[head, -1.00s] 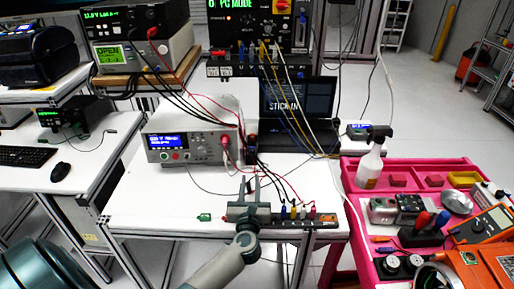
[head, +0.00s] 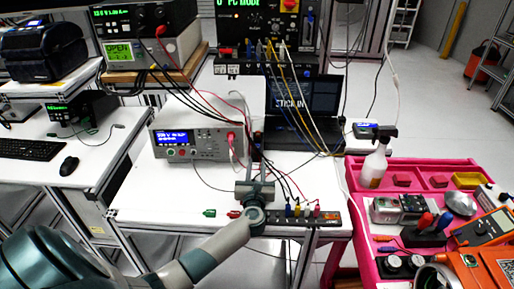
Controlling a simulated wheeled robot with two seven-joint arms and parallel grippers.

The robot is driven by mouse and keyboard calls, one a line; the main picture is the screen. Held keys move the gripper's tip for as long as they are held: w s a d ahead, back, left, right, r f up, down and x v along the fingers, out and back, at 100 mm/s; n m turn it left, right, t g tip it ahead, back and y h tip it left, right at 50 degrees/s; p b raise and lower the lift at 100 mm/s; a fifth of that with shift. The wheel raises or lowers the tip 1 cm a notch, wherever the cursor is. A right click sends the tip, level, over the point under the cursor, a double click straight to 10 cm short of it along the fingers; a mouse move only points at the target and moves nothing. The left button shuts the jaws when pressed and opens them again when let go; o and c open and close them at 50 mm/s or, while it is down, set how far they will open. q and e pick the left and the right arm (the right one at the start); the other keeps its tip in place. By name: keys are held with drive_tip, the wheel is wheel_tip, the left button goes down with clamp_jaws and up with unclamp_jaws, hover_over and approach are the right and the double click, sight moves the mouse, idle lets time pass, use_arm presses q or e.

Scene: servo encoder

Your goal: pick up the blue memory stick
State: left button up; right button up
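I cannot make out a blue memory stick for certain in the head view; it may be hidden behind my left gripper or too small to tell. A small green stick (head: 209,212) and a small red stick (head: 234,214) lie on the table to the left of my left wrist. My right gripper is not in view.
The dark strip (head: 303,218) with wired plugs lies right of my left gripper. A white bench instrument (head: 190,141) and an open laptop (head: 303,100) reading "STICK IN" stand behind, with cables hanging between. A pink cart (head: 360,204) with tools stands at right.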

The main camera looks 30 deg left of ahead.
sight(257, 146)
use_arm(q)
drive_tip(key=shift+p+x, duration=0.35)
drive_tip(key=shift+x, duration=2.25)
drive_tip(key=shift+w+a+r+p, duration=0.15)
drive_tip(key=shift+w+a+p, duration=0.3)
drive_tip(key=shift+w+a, duration=0.2)
drive_tip(key=shift+p+x, duration=0.3)
drive_tip(key=shift+x, duration=1.4)
drive_tip(key=shift+c, duration=0.4)
clamp_jaws()
